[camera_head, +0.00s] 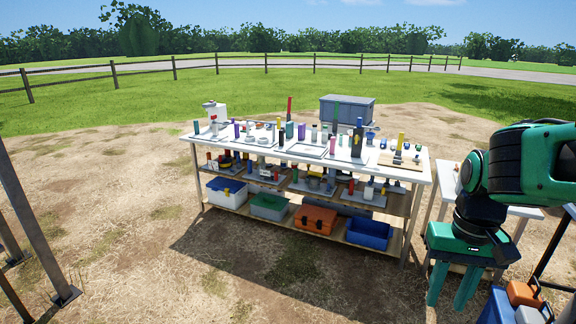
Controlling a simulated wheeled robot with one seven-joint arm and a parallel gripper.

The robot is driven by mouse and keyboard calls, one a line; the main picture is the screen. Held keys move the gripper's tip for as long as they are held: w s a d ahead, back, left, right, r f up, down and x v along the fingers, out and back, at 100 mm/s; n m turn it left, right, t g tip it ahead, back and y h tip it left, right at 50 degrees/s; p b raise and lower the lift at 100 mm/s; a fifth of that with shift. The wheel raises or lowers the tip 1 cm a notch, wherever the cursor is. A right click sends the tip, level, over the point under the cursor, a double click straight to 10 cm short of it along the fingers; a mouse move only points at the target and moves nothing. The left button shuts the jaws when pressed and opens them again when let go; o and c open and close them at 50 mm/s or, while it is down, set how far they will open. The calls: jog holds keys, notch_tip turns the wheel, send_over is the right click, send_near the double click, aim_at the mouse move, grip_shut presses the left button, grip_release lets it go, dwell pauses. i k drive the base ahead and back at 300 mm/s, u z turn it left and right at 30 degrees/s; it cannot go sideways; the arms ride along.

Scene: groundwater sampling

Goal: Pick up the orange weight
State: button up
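I cannot surely pick out the orange weight; the small items are too small to tell apart. An orange block-like object (524,293) shows at the lower right, close to the picture's edge. My gripper (449,303) hangs at the right with its teal fingers pointing down and a gap between them. It looks open and empty. It is left of the orange object and right of the long white workbench (230,161). I see no contact between the gripper and any object.
The workbench holds many small tools and cylinders. Its low shelf carries an orange case (315,218), a blue bin (369,233), a green-sided bin (269,206) and a white bin with a blue lid (227,192). A smaller white table (448,178) stands behind my arm. Dirt ground in front is clear.

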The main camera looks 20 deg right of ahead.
aim_at(520, 293)
jog(key=u, duration=0.05)
jog(key=i, duration=2.45)
jog(key=z, duration=3.25)
jog(key=i, duration=1.05)
jog(key=u, duration=0.05)
